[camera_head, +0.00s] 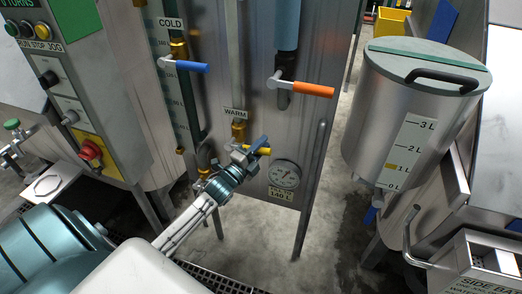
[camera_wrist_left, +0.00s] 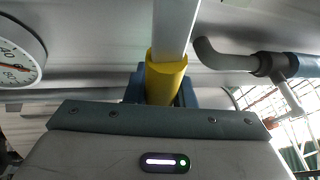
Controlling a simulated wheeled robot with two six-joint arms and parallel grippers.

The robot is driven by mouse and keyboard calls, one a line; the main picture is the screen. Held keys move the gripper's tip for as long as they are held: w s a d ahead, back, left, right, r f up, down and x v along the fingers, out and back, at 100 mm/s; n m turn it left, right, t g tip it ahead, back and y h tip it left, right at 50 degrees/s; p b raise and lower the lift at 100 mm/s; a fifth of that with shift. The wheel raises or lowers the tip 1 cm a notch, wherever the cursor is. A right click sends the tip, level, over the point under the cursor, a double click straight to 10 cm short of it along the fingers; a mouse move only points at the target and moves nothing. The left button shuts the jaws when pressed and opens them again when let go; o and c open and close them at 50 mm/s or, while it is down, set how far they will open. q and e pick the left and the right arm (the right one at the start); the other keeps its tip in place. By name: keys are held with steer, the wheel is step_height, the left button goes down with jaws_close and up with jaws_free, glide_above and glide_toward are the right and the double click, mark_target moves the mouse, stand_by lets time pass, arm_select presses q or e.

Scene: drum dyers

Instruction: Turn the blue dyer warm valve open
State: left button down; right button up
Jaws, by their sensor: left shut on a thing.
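The warm valve (camera_head: 239,130) sits under the WARM label on the steel front of the dyer. Its yellow lever (camera_head: 265,151) sticks out to the right; the yellow grip also shows in the left wrist view (camera_wrist_left: 166,75), with its pale bar running up. My left gripper (camera_head: 251,148) reaches up to the valve from below left and is shut on the yellow lever. In the left wrist view its blue fingers sit on both sides of the grip. The fingers hide part of the valve and lever. My right gripper is not in view.
The cold valve with a blue lever (camera_head: 192,67) and an orange-handled lever (camera_head: 314,89) are higher on the panel. A round gauge (camera_head: 284,174) is just right of my left gripper. A steel drum (camera_head: 385,125) stands at right and a control box (camera_head: 95,95) at left.

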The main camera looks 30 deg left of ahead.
arm_select(q)
steer(key=s+a+r+n+t+y+p, duration=0.1)
steer(key=a+r+n+y+p, duration=0.3)
steer(key=n+p, duration=0.7)
steer(key=shift+a+r+n+t+y, duration=0.15)
steer(key=shift+r+n+t+y, duration=0.7)
steer(key=shift+r, duration=0.65)
steer(key=shift+y, duration=0.35)
steer(key=c, duration=1.2)
jaws_free()
steer(key=shift+c, duration=0.2)
steer(key=shift+s+f, duration=0.1)
